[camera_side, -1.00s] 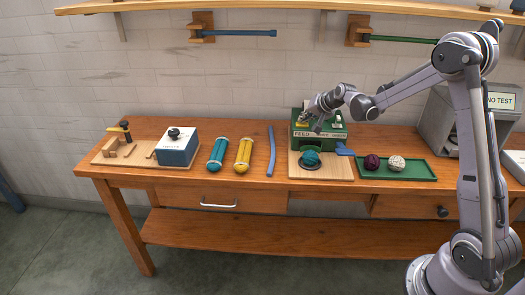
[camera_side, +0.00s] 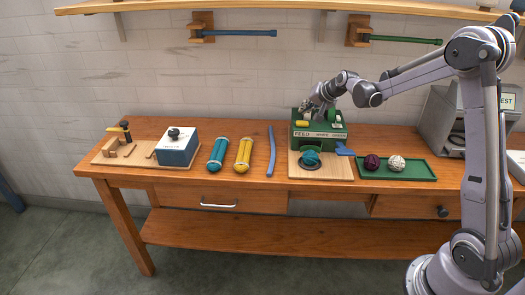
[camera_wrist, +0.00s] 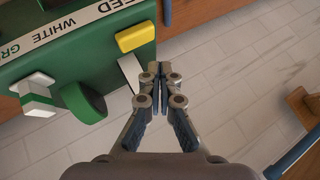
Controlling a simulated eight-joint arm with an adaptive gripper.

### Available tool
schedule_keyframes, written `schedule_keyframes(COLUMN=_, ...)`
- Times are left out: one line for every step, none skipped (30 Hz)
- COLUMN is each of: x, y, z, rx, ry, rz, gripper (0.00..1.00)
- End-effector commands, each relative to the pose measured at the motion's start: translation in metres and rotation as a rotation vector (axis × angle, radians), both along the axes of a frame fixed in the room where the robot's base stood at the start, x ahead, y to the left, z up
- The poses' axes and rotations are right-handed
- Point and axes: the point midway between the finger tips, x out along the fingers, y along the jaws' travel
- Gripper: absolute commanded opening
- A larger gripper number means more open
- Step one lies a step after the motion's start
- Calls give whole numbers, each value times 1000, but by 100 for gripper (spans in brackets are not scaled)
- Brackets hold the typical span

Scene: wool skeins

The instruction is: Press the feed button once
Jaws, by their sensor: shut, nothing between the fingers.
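The green box (camera_side: 320,141) stands at the back of the bench, with the words FEED, WHITE and GREEN along its front edge.
White and green raised parts stand beside the button on the box. A green tray (camera_side: 425,171) with purple and cream balls is at right. Blue and green rods hang on the wall behind.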

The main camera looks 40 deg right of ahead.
Motion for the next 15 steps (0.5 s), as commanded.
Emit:
schedule_keyframes(x=0, y=0, z=5, rx=0, ry=0, rz=0, gripper=0)
schedule_keyframes(x=0, y=0, z=8, rx=0, ry=0, rz=0, gripper=0)
schedule_keyframes(x=0, y=0, z=11, rx=0, ry=0, rz=0, gripper=0)
schedule_keyframes(x=0, y=0, z=13, rx=0, ry=0, rz=0, gripper=0)
schedule_keyframes(x=0, y=0, z=16, rx=0, ry=0, rz=0, gripper=0)
schedule_keyframes(x=0, y=0, z=19, rx=0, ry=0, rz=0, gripper=0)
schedule_keyframes(x=0, y=0, z=22, rx=0, ry=0, rz=0, gripper=0)
schedule_keyframes(x=0, y=0, z=24, rx=0, ry=0, rz=0, gripper=0)
schedule_keyframes(x=0, y=0, z=27, rx=0, ry=0, rz=0, gripper=0)
schedule_keyframes(x=0, y=0, z=28, rx=0, ry=0, rz=0, gripper=0)
schedule_keyframes(x=0, y=0, z=30, rx=0, ry=0, rz=0, gripper=0)
schedule_keyframes(x=0, y=0, z=31, rx=0, ry=0, rz=0, gripper=0)
schedule_keyframes(x=0, y=0, z=31, rx=0, ry=0, rz=0, gripper=0)
schedule_keyframes(x=0, y=0, z=32, rx=0, ry=0, rz=0, gripper=0)
schedule_keyframes(x=0, y=0, z=32, rx=0, ry=0, rz=0, gripper=0)
